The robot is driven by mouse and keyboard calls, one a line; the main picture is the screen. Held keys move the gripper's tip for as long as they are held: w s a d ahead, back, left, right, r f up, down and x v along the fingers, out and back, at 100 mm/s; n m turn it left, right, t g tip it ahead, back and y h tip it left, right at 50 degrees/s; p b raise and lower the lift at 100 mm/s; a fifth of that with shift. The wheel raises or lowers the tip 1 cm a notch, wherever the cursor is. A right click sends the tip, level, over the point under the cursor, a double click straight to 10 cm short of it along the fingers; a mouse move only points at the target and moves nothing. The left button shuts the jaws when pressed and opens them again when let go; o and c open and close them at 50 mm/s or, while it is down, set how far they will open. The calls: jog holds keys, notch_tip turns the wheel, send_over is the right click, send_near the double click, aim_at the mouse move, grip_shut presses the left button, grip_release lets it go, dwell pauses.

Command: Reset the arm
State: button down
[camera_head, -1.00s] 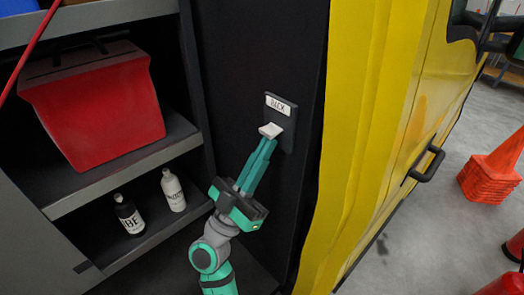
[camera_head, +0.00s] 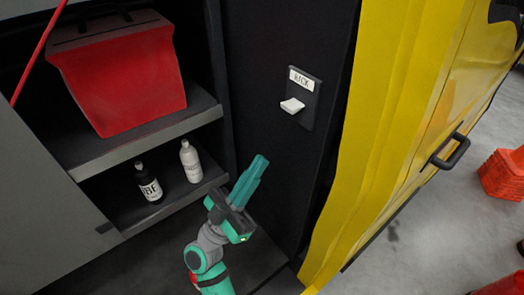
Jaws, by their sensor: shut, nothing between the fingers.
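My arm reaches up from the bottom of the view. My gripper (camera_head: 261,161) is teal, with its two fingers side by side and closed, and nothing shows between them. It points up and to the right in front of the dark wall panel. A dark wall plate (camera_head: 307,96) with a white label is mounted on that panel above and to the right of my gripper. A white lever (camera_head: 292,106) sticks out from the plate. My fingertips are clear of the lever, with a visible gap.
A shelf unit on the left holds a red bin (camera_head: 122,75) on its upper shelf. A black bottle (camera_head: 149,184) and a white bottle (camera_head: 190,162) stand below. A yellow panel (camera_head: 385,130) with a black handle (camera_head: 450,151) is on the right. Orange cones (camera_head: 501,174) stand beyond on open floor.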

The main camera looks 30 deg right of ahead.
jog(key=shift+a+f, duration=0.25)
jog(key=shift+f, duration=0.25)
